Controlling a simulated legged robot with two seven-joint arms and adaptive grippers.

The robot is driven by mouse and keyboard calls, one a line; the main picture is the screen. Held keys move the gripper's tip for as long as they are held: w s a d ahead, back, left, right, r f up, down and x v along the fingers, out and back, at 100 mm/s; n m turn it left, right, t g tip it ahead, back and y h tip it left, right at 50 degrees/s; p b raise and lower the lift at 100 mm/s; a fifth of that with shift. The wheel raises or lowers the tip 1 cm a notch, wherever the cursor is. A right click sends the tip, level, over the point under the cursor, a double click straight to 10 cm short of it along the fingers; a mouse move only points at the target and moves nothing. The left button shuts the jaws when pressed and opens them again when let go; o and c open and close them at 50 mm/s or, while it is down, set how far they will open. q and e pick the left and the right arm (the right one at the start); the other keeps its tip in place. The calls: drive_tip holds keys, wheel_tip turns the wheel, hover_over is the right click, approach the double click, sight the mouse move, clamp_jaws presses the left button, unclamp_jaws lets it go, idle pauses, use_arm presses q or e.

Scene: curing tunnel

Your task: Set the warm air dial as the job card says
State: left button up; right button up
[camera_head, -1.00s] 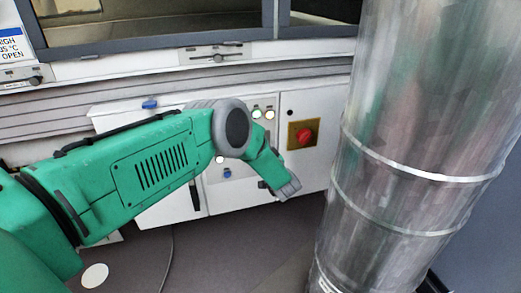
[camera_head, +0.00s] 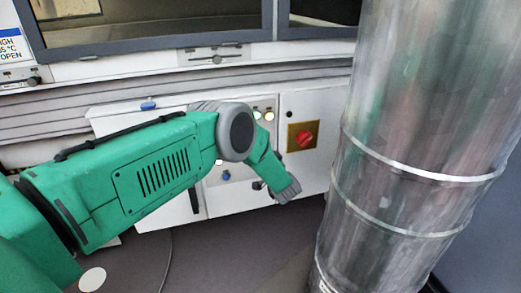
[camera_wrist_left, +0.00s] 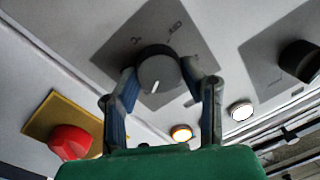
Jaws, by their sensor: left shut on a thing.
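The dial is a dark grey round knob (camera_wrist_left: 158,72) on a grey plate (camera_wrist_left: 196,22) in the left wrist view. Its white pointer mark faces the bottom of that view. The plate carries "°C" and another small marking that I cannot read surely. My left gripper (camera_wrist_left: 168,78) is shut on the knob, with a finger on each side. In the head view my green left arm covers the dial. A card (camera_head: 12,45) at the upper left of the head view is cut off by the picture edge; "°C" and "OPEN" show on it. My right gripper is not in view.
A red knob on a yellow plate (camera_head: 302,137) sits right of my arm; it also shows in the left wrist view (camera_wrist_left: 70,142). Lit lamps (camera_wrist_left: 181,133) and another black knob (camera_wrist_left: 300,62) are near the dial. A large metal duct (camera_head: 415,150) blocks the right side.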

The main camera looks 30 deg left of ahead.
use_arm(q)
drive_tip(key=o, duration=1.1)
drive_tip(key=shift+a+r, duration=0.25)
drive_tip(key=shift+r, duration=0.2)
drive_tip(key=shift+o, duration=0.2)
drive_tip(key=v, duration=1.2)
drive_tip(key=shift+f, duration=0.1)
drive_tip(key=shift+d, duration=0.1)
